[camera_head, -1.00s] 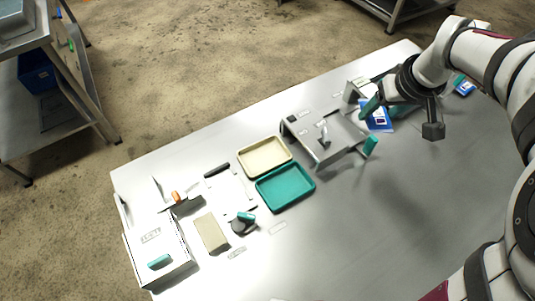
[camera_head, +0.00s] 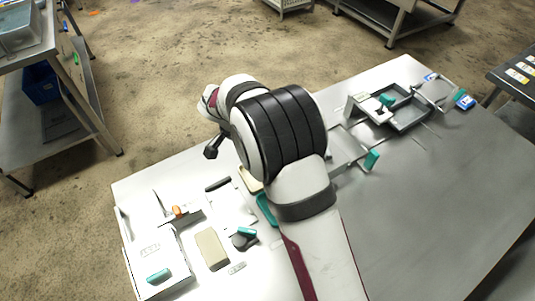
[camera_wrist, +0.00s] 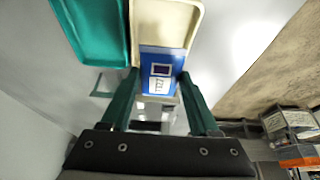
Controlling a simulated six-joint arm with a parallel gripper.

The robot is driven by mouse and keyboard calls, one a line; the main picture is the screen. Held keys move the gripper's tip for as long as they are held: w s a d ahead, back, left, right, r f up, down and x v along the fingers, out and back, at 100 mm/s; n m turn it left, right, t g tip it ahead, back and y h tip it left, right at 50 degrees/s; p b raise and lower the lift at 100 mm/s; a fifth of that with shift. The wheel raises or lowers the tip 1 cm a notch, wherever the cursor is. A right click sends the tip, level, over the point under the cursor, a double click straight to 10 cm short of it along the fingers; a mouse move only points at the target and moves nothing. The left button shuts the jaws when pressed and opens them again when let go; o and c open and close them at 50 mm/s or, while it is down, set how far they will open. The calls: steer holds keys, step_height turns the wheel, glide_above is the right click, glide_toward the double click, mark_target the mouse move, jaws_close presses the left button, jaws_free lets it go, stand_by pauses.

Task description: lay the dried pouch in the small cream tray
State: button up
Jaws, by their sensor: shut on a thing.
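My gripper (camera_wrist: 162,78) shows in the wrist view with its two teal fingers shut on the blue pouch (camera_wrist: 150,58), which has a white label and a small dark window. The pouch overlaps the near part of the small cream tray (camera_wrist: 197,22) in that view; whether it touches the tray I cannot tell. In the head view my arm covers the gripper and the held pouch, and only a corner of the cream tray (camera_head: 246,182) shows. The tray's visible floor looks empty.
A teal tray (camera_wrist: 95,30) lies right beside the cream tray, mostly hidden in the head view (camera_head: 264,211). A grey stand (camera_head: 345,150) is to the right. Another blue pouch (camera_head: 465,102) lies at the far right. The table's right front is clear.

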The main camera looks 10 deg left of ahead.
step_height(320, 180, down, 8)
steer(key=shift+r, duration=0.2)
steer(key=o, duration=1.1)
steer(key=shift+f, duration=0.15)
